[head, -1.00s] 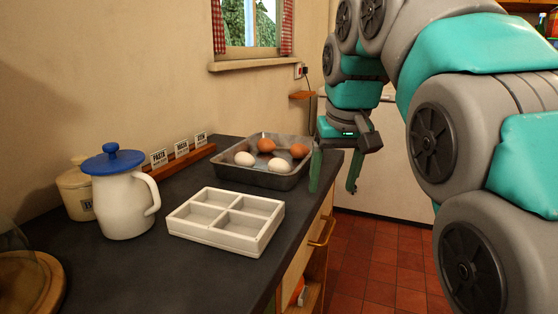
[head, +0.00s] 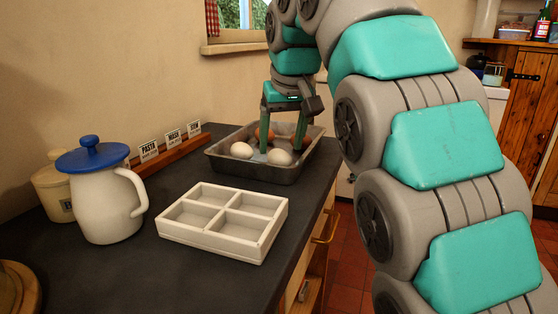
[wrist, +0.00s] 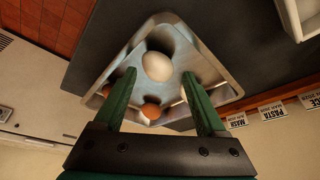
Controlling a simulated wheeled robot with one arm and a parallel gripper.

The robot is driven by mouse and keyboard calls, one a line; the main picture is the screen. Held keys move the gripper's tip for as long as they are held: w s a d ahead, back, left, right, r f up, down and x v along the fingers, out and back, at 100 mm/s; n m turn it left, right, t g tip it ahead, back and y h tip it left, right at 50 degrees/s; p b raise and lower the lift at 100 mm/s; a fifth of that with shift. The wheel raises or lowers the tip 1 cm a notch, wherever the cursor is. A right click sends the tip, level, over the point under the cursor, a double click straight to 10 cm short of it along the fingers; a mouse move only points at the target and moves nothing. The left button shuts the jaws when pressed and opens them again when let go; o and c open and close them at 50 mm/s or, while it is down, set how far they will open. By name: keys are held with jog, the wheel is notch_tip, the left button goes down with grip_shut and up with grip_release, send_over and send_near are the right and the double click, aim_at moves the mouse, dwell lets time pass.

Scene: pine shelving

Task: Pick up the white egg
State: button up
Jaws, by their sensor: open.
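The metal tray (head: 225,167) holds two white eggs and brown eggs. One white egg (head: 279,157) lies at the tray's near right; in the wrist view it (wrist: 157,66) appears between and just beyond my fingertips. The other white egg (head: 241,150) lies to its left, mostly hidden by a finger in the wrist view. A brown egg (head: 264,134) lies behind; in the wrist view brown eggs show between the fingers (wrist: 151,111) and by the left finger (wrist: 106,90). My gripper (head: 282,148) is open and empty, pointing down into the tray, with fingers either side of the right white egg.
A white four-compartment box (head: 222,222), empty, stands on the dark counter in front of the tray. A white jug (head: 107,205) with a blue lid and a canister stand at left. A label rack (head: 170,150) lines the wall.

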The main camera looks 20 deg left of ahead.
aim_at(280, 151)
jog(key=shift+x, duration=2.05)
jog(key=shift+w, duration=0.15)
jog(key=shift+c, duration=0.3)
jog(key=c, duration=0.5)
jog(key=shift+r, duration=0.25)
jog(key=shift+r, duration=1.5)
